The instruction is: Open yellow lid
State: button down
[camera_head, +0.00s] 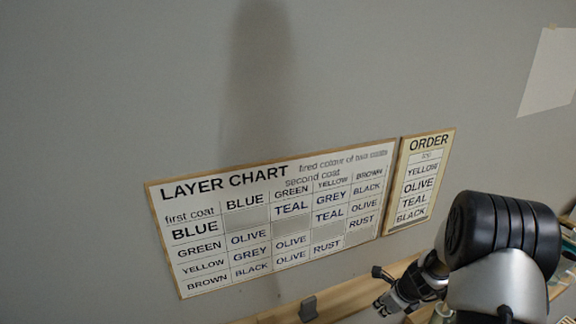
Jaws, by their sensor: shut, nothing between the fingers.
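No yellow lid shows in this view. My gripper (384,307) is small and low in the picture, right of centre, at the end of my black and grey arm. Its fingers are shut with nothing seen between them. It is in front of a wooden ledge. A layer chart (272,222) hangs on the wall, with first and second coat colours. Beside it an order board (419,182) reads yellow, olive, teal, black from top to bottom.
The grey wall (110,80) fills most of the view. A wooden ledge (345,299) with a small grey bracket (308,309) runs along the bottom. A pale sheet (549,72) is taped at upper right. Glass-like items behind my arm at lower right are mostly hidden.

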jog(key=s+a+r+n+b, duration=1.05)
jog(key=a+r+n, duration=0.3)
jog(key=n, duration=0.25)
jog(key=s+a+f+n+h+b, duration=0.1)
jog(key=s+f+n+b, duration=0.1)
jog(key=s+n+b, duration=0.5)
jog(key=s+n, duration=0.5)
jog(key=s, duration=0.8)
jog(key=shift+f+n+t+h+b, duration=0.3)
jog(key=shift+f+h+b, duration=0.05)
jog(key=shift+f+h, duration=0.05)
